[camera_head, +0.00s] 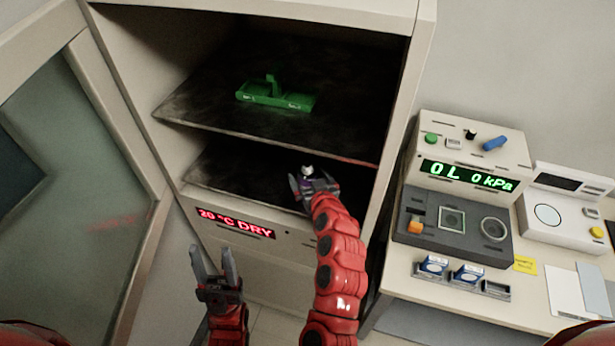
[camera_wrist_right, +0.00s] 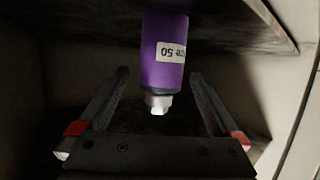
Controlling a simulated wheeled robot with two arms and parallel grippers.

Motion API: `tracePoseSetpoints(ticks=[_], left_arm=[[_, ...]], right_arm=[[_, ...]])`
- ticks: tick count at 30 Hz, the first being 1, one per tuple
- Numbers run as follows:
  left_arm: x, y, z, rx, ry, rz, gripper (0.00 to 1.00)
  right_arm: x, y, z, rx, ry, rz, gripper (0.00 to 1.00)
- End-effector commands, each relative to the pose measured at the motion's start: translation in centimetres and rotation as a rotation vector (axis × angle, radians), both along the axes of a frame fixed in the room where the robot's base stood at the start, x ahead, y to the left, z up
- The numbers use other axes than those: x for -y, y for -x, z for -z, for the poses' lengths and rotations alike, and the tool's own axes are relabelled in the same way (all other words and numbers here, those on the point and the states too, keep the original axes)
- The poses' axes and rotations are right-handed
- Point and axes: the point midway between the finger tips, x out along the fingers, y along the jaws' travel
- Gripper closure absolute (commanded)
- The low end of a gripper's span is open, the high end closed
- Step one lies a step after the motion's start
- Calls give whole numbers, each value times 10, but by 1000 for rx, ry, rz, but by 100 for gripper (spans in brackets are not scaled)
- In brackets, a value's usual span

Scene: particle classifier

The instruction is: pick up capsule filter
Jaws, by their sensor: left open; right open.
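A purple cylinder with a white label and a pale nozzle, which looks like the capsule filter (camera_wrist_right: 164,55), stands in front of my right gripper (camera_wrist_right: 160,76) in the right wrist view. My right gripper's open fingers lie on either side of its nozzle end, with gaps on both sides. In the head view, my right gripper (camera_head: 311,176) reaches into the lower shelf space of the cabinet, and a small purple part of the filter (camera_head: 305,184) shows between its fingers. My left gripper (camera_head: 211,252) is open and empty, in front of the cabinet, low and left.
The cabinet (camera_head: 425,45) has its glass door (camera_head: 75,190) open at left. An upper shelf (camera_head: 190,105) bearing a green holder (camera_head: 275,97) lies above my right gripper. A table at right holds a pressure device (camera_head: 470,155) and other instruments.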

Motion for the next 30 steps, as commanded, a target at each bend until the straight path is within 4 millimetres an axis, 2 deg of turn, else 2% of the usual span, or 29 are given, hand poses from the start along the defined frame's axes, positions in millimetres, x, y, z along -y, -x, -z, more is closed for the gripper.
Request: tracePoseSetpoints(ticks=[5, 14, 30], left_arm=[[0, 0, -7, 0, 0, 0, 50], [0, 0, -7, -1, 0, 0, 50], [0, 0, -7, 0, 0, 0, 50]], right_arm=[[-3, -12, 5, -1, 1, 1, 1], [-5, -14, 8, -2, 0, -1, 1], [-5, -14, 7, -1, 0, 0, 97]])
